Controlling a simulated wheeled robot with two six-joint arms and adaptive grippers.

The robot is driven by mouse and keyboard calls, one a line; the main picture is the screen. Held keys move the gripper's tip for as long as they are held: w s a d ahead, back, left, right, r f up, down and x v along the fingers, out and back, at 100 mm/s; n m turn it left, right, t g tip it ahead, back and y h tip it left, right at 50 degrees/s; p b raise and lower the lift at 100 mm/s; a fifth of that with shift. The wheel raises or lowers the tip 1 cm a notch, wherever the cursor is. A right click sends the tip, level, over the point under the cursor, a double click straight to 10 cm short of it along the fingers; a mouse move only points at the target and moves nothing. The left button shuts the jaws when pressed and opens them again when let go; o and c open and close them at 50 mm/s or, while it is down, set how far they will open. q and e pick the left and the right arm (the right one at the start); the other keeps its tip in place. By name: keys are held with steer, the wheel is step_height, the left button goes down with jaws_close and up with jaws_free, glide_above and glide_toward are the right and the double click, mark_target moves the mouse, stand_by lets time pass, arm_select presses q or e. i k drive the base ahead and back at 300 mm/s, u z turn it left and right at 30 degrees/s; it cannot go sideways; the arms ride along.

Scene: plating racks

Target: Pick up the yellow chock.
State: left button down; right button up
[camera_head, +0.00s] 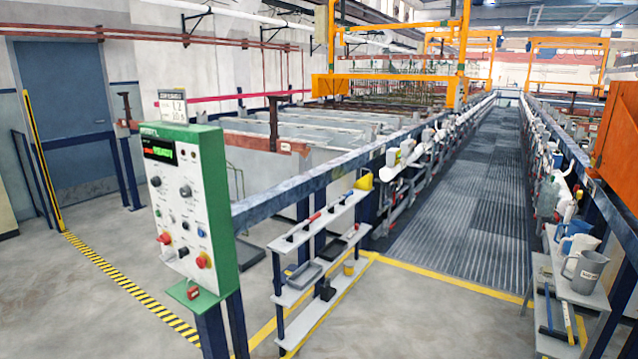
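Two small yellow things show on the grey shelf rack (318,222) beyond the control panel. One yellow piece (364,182) sits at the far end of the top board. A smaller yellow piece (349,268) sits on a lower board, near its far end. Both are too small for me to tell which is the yellow chock. Neither of my grippers is in view.
A green and white control panel (185,200) stands at the front left of the rack. Dark tools, a grey tray (304,274) and a black block (326,291) lie on the rack. Pitchers (583,272) stand on a right-hand shelf. The concrete floor in front is clear.

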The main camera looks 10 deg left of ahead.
mark_target(365, 183)
steer(key=z, duration=0.6)
steer(key=i, duration=7.45)
steer(key=u, duration=1.35)
